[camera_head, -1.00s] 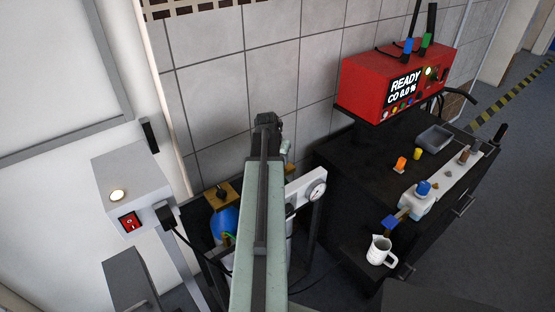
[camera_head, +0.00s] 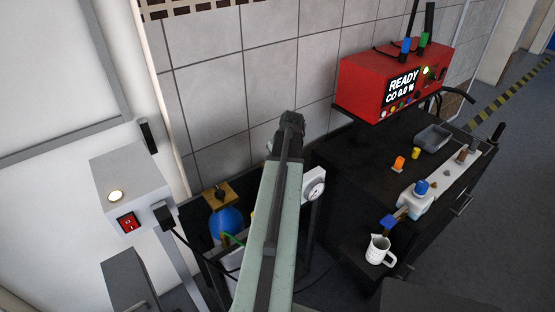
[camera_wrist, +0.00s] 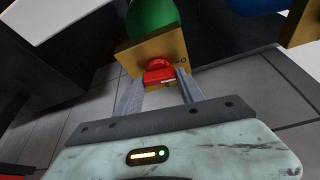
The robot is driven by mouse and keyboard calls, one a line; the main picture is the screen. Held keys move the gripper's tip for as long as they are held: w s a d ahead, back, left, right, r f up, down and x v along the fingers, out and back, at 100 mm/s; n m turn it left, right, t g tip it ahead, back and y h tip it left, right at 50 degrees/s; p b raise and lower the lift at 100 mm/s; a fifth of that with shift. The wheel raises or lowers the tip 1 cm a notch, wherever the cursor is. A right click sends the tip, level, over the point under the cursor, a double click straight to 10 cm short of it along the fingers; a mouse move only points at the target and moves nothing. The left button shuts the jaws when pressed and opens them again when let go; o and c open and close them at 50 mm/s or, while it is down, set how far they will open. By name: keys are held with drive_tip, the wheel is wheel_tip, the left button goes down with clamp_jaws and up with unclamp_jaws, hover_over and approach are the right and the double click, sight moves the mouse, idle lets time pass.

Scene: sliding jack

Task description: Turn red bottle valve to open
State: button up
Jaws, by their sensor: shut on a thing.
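The red valve knob (camera_wrist: 159,72) sits on the face of a brass block (camera_wrist: 158,50) in the wrist view. A green rounded bottle (camera_wrist: 152,15) shows just beyond the block. My gripper (camera_wrist: 162,78) has its two fingers on either side of the red knob and is shut on it. In the head view my arm hides the gripper and the red knob.
A blue bottle (camera_head: 226,221) with a brass top (camera_head: 219,194) stands left of my arm.

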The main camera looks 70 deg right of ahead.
drive_tip(key=shift+w+d+n, duration=0.1)
drive_tip(key=shift+n, duration=0.7)
drive_tip(key=shift+t+y, duration=0.3)
drive_tip(key=o, duration=1.4)
drive_tip(key=shift+w, duration=0.1)
drive_tip(key=shift+c, duration=0.2)
drive_tip(key=p+v, duration=0.7)
drive_tip(key=v, duration=0.1)
